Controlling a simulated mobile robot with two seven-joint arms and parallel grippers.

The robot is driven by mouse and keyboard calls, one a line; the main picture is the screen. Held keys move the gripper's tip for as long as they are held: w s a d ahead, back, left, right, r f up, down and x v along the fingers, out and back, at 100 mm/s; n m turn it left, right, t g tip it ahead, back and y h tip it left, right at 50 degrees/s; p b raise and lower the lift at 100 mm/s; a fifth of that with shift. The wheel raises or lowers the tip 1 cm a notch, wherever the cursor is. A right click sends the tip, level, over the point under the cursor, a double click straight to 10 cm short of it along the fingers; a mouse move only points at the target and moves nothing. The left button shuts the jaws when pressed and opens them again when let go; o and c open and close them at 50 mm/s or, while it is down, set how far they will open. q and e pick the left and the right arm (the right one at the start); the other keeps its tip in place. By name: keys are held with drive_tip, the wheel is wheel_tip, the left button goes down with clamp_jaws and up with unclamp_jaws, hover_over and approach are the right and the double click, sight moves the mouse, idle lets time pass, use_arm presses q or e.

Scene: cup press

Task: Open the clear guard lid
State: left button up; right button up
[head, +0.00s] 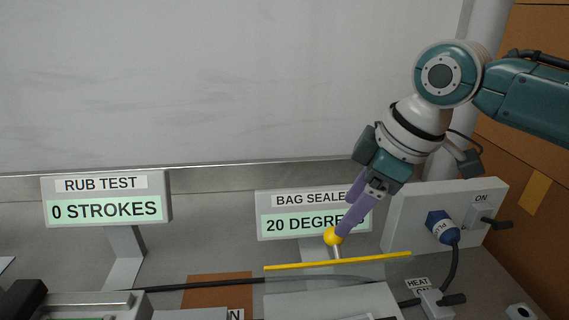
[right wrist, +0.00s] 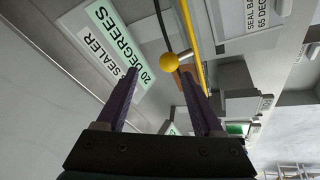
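The clear guard lid shows as a faint see-through panel with a yellow edge bar (head: 300,265) at the lower middle of the head view. A yellow ball knob (head: 332,237) stands on a short stem at the bar. My right gripper (head: 346,222) reaches down to the knob from the upper right. In the right wrist view its purple fingers (right wrist: 160,74) are apart, with the knob (right wrist: 169,62) between their line just at or beyond the tips. I cannot tell whether a finger touches it. The sealer display (head: 314,214) reads 20 degrees. My left gripper is out of view.
A rub test display (head: 106,201) reading 0 strokes stands at the left. A panel with a blue plug (head: 441,227) and a switch lever (head: 495,223) is at the right. A heat switch (head: 436,302) sits at the lower right. A grey wall closes the back.

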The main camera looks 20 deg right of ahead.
drive_tip(key=v, duration=0.2)
drive_tip(key=shift+s+r, duration=0.1)
drive_tip(key=shift+r, duration=0.2)
drive_tip(key=s+a+f+m, duration=0.1)
drive_tip(key=s+a+f, duration=0.4)
drive_tip(key=s+a, duration=0.45)
drive_tip(key=s+d+m+h, duration=0.1)
drive_tip(key=s+d+m, duration=0.25)
drive_tip(key=s, duration=0.35)
drive_tip(key=s+d+m+h, duration=0.1)
drive_tip(key=s+d+m, duration=0.1)
drive_tip(key=s+m, duration=0.35)
wheel_tip(320, 180, up, 38)
drive_tip(key=s+n+p, duration=0.1)
drive_tip(key=n+p, duration=0.1)
drive_tip(key=p, duration=3.5)
drive_tip(key=shift+s+f, duration=0.15)
drive_tip(key=shift+s, duration=0.15)
